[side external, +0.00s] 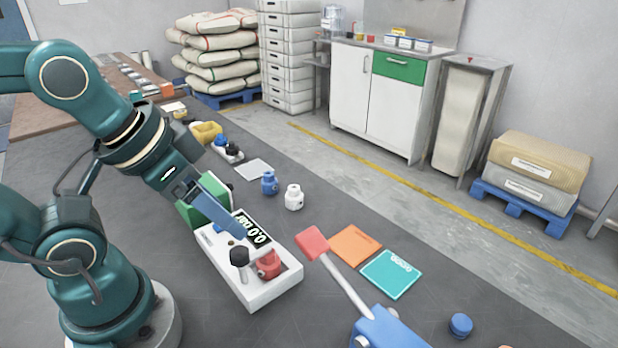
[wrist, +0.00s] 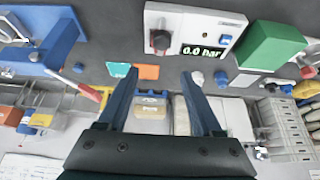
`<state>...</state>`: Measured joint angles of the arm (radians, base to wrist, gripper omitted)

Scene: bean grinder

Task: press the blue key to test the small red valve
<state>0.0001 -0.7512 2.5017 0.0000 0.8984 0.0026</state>
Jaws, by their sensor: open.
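The white tester (side external: 248,262) lies on the dark table, its display (wrist: 203,51) reading 0.0 bar. The small red valve (side external: 268,264) sits at the tester's near end, beside a black knob (side external: 239,257). The blue key (wrist: 225,40) is beside the display in the wrist view; in the side view only a bit of blue (side external: 218,229) shows beside my finger. My gripper (wrist: 160,73) is open, with nothing between its fingers. In the side view its blue fingers (side external: 238,232) overlap the display; I cannot tell their height above it.
A green block (wrist: 275,45) adjoins the tester's far end. Blue (side external: 269,183) and white (side external: 294,198) valves stand behind it. To the right are orange (side external: 355,245) and teal (side external: 391,274) plates and a blue device (side external: 388,330) with a red-ended lever (side external: 313,242).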

